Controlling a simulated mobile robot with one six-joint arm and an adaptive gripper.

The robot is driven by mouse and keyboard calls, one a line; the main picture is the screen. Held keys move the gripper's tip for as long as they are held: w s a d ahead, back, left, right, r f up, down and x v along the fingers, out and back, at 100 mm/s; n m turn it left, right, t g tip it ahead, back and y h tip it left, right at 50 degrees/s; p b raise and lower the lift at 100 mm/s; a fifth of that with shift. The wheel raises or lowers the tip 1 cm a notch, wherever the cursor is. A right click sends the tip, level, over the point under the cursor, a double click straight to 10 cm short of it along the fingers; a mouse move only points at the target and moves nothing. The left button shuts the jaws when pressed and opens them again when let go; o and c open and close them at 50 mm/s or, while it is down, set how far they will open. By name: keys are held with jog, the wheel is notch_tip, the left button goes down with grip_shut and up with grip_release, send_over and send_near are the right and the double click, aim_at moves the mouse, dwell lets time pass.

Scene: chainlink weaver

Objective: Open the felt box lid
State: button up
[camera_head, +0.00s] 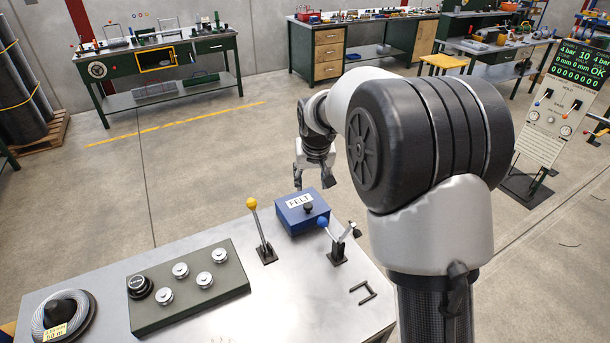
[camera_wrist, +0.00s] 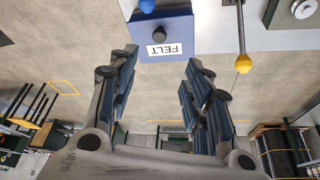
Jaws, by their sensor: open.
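The felt box (camera_head: 300,222) is a blue box at the far edge of the grey metal table, with a white FELT label and a dark round knob (camera_head: 308,208) on its lid. The lid is shut. In the wrist view the box (camera_wrist: 182,28) appears upside down at the top, with its knob (camera_wrist: 159,34) beside the label. My gripper (camera_head: 313,182) is above and beyond the box, apart from it. In the wrist view its fingers (camera_wrist: 160,72) are spread wide and empty, and the box lies beyond their tips.
A yellow-knobbed lever (camera_head: 252,205) stands left of the box and a blue-knobbed lever (camera_head: 323,222) stands close at its front right. A green panel with several metal knobs (camera_head: 187,285) lies further left. A black handle (camera_head: 363,292) is near the table's right edge.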

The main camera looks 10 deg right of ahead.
aim_at(308, 205)
jog(key=b+x, duration=0.1)
jog(key=x, duration=1.1)
jog(key=b+x, duration=0.1)
jog(key=x, duration=0.5)
jog(key=shift+w+f+b, duration=0.15)
jog(key=shift+w+b, duration=0.15)
jog(key=shift+w, duration=0.2)
grip_shut()
